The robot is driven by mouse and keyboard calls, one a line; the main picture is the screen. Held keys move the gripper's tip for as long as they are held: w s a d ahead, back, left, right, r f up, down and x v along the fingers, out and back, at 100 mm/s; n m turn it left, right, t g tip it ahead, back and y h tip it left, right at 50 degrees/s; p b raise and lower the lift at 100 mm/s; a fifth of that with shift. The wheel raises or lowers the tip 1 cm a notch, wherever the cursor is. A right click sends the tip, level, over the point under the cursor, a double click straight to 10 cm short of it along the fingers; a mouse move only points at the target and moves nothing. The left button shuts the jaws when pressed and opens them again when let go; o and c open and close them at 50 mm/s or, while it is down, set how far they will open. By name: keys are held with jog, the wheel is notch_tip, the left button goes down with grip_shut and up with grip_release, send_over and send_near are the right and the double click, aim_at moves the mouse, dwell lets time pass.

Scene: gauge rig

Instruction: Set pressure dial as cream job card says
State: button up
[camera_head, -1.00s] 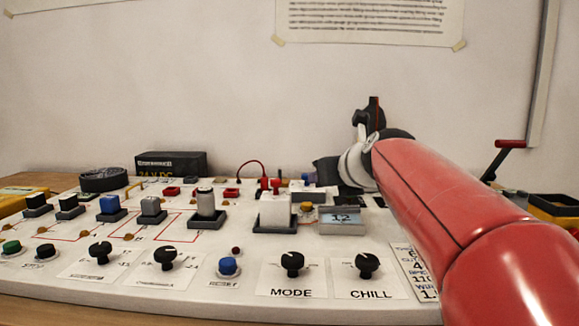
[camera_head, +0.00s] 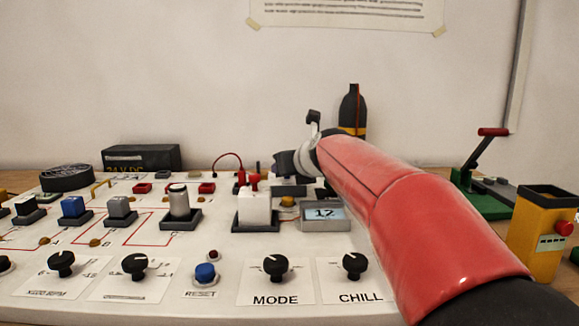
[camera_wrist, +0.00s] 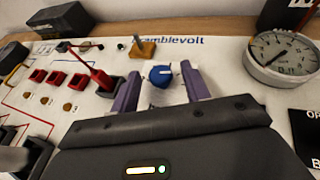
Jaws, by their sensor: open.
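A blue dial knob (camera_wrist: 161,76) with a white mark sits on a white plate in the wrist view. My gripper (camera_wrist: 160,84) is open, its two purple fingers on either side of the knob, with gaps showing. I cannot tell how far above the panel the fingertips are. A round white pressure gauge (camera_wrist: 281,55) with a dark needle stands to the right. In the head view my gripper is low over the panel's back, and my red arm hides much of that area. No cream job card is readable in the current views.
A small display (camera_head: 325,214) reads 12. MODE (camera_head: 275,267) and CHILL (camera_head: 354,265) knobs stand at the front. A red lead (camera_wrist: 92,67) rises left of my gripper, and a wooden block with a metal post (camera_wrist: 142,47) stands behind the knob. A yellow box (camera_head: 540,232) stands right.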

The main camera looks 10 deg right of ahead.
jog(key=c, duration=0.9)
jog(key=shift+c, duration=0.2)
jog(key=shift+d+f+n+y+b, duration=0.1)
jog(key=shift+n+y+b, duration=0.2)
jog(key=shift+b, duration=0.15)
jog(key=shift+d+n+g+y+b, duration=0.2)
jog(key=shift+n+g+y+b, duration=0.25)
jog(key=shift+n+y, duration=0.5)
jog(key=n+y, duration=0.1)
jog(key=n+g+y+p, duration=0.1)
jog(key=n+y+p, duration=0.1)
jog(key=shift+w+d+r+g, duration=0.2)
jog(key=shift+r+g, duration=0.05)
jog(key=shift+w+d+f+n+g+y+p, duration=0.1)
jog(key=shift+n+g+y+p, duration=0.05)
jog(key=shift+n+g+y, duration=0.35)
jog(key=shift+d+f+n+g+y+p, duration=0.1)
jog(key=shift+n+g+y+p, duration=0.05)
jog(key=shift+n+g+y, duration=0.35)
jog(key=shift+n+y, duration=0.25)
